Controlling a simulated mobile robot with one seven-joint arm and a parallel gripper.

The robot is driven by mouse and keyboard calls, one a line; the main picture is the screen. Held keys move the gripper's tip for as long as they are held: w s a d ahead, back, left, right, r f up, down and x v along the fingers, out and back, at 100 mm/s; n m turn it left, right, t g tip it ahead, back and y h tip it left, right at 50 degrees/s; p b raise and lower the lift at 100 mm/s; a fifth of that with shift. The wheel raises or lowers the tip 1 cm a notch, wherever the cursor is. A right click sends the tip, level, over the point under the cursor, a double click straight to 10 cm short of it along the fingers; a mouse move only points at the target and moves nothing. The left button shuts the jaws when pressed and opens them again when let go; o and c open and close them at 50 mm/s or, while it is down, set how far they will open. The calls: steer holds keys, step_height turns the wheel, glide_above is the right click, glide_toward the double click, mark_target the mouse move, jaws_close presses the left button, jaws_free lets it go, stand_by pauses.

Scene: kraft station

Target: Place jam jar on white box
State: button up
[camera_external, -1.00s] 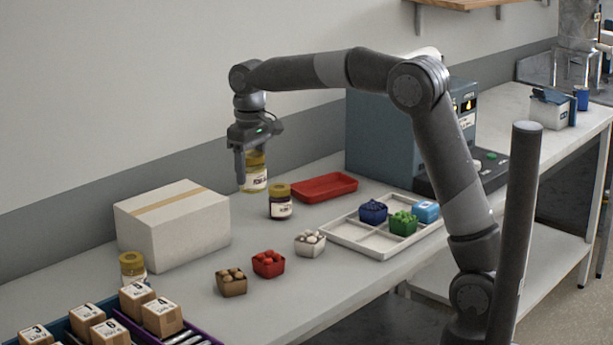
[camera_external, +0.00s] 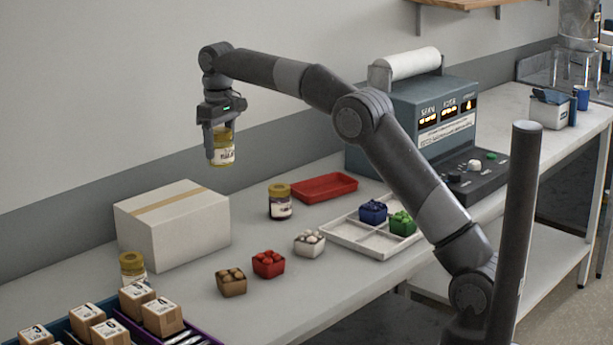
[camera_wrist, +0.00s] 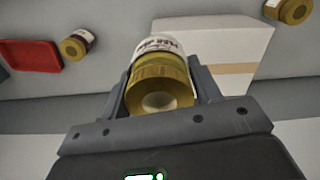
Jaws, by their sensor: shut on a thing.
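My gripper (camera_external: 220,150) is shut on a jam jar (camera_external: 223,156) with a gold lid and a pale label. It holds the jar upright in the air, above and near the right end of the white box (camera_external: 178,235). In the wrist view the jar (camera_wrist: 160,80) sits between the fingers, lid toward the camera. The white box (camera_wrist: 235,45) shows behind it and to its right, with a tan tape strip. The box stands closed on the bench, its top bare. A dark jar with a gold lid (camera_external: 280,203) and another gold-lidded jar (camera_external: 132,268) stand on the bench.
A red tray (camera_external: 324,188) lies behind the dark jar. A white divided tray (camera_external: 370,241) and a blue-grey machine (camera_external: 425,115) are to the right. Small cartons (camera_external: 162,316) fill the front left.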

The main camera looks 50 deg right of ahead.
steer(key=w+a+f, duration=0.1)
steer(key=a, duration=0.1)
steer(key=a+f, duration=0.2)
steer(key=w+a+f, duration=0.1)
steer(key=a, duration=0.1)
steer(key=shift+w+a+f, duration=0.15)
steer(key=shift+w+a, duration=0.15)
steer(key=shift+a, duration=0.1)
steer(key=shift+a+f, duration=0.1)
steer(key=shift+f, duration=1.95)
steer(key=shift+f, duration=0.1)
steer(key=o, duration=1.2)
steer(key=shift+o, duration=0.2)
